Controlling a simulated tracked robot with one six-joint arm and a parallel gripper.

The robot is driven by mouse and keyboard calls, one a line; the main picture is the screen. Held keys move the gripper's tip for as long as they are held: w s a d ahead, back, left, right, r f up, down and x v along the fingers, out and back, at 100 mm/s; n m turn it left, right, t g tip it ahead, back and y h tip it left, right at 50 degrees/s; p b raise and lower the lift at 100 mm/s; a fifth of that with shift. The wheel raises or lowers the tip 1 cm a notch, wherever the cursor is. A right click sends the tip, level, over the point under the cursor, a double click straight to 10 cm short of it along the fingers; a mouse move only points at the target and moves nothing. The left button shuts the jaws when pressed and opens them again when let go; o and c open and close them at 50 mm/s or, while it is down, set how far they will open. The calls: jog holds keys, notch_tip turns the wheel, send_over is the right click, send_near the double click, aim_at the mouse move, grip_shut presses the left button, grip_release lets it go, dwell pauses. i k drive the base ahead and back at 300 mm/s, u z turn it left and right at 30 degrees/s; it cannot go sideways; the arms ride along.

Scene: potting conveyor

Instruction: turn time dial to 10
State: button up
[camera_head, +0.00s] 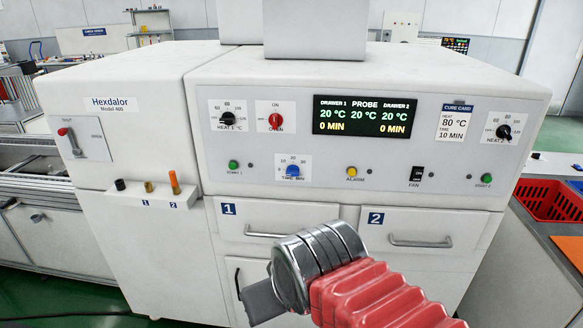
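The time dial (292,171) is a blue knob on a small white scale plate labelled TIME MIN, low on the front panel of the white oven. Its exact pointer setting is too small to read. The black display (362,115) reads 20 °C for both drawers and the probe, and 0 MIN for both drawers. The cure card (456,121) reads heat 80 °C, time 10 MIN. My gripper (262,303) shows as a grey part at the end of my red-sleeved arm, below and apart from the dial. Its fingers cannot be made out.
Other controls nearby are the heat 1 knob (228,119), red oven switch (275,121), green start button (233,164), yellow alarm button (351,170), fan switch (416,174) and heat 2 knob (504,131). Drawer handles (420,243) stick out below. A red basket (550,200) stands at right.

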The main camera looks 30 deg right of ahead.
aim_at(293, 170)
jog(key=u, duration=0.05)
jog(key=i, duration=1)
jog(key=z, duration=0.05)
